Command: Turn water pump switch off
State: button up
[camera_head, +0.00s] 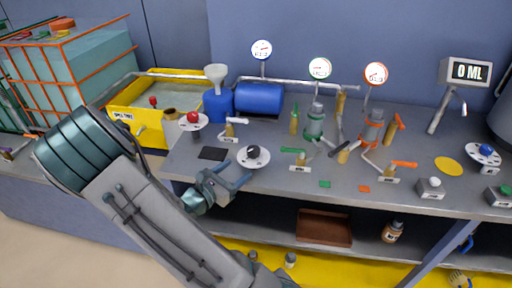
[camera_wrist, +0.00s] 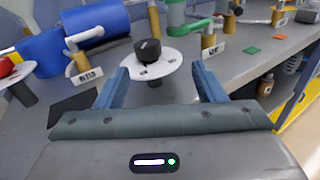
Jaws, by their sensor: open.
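A black rotary knob (camera_head: 253,152) sits on a round white dial plate on the workbench; I take it to be the water pump switch. It also shows in the wrist view (camera_wrist: 147,50), with small lettering on the plate (camera_wrist: 163,64) too blurred to read surely. My gripper (camera_head: 231,179) is in front of and slightly left of the dial, its two blue fingers apart and empty. In the wrist view my gripper (camera_wrist: 159,82) has the knob just beyond and between its fingertips, without visible contact.
A red knob (camera_head: 193,117) on another white plate stands to the left. A lever valve with a label (camera_head: 229,136) stands behind the dial. A green-handled valve (camera_head: 297,152) is to the right. A black square (camera_head: 213,153) lies flat on the bench near my gripper.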

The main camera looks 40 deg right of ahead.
aim_at(257, 146)
jog(key=shift+n+t, duration=0.6)
jog(key=shift+n, duration=0.2)
jog(key=x, duration=0.9)
jog(key=w+p+x, duration=0.1)
jog(key=x, duration=0.4)
jog(key=shift+w+a, duration=0.1)
jog(key=shift+a, duration=0.1)
jog(key=c, duration=1)
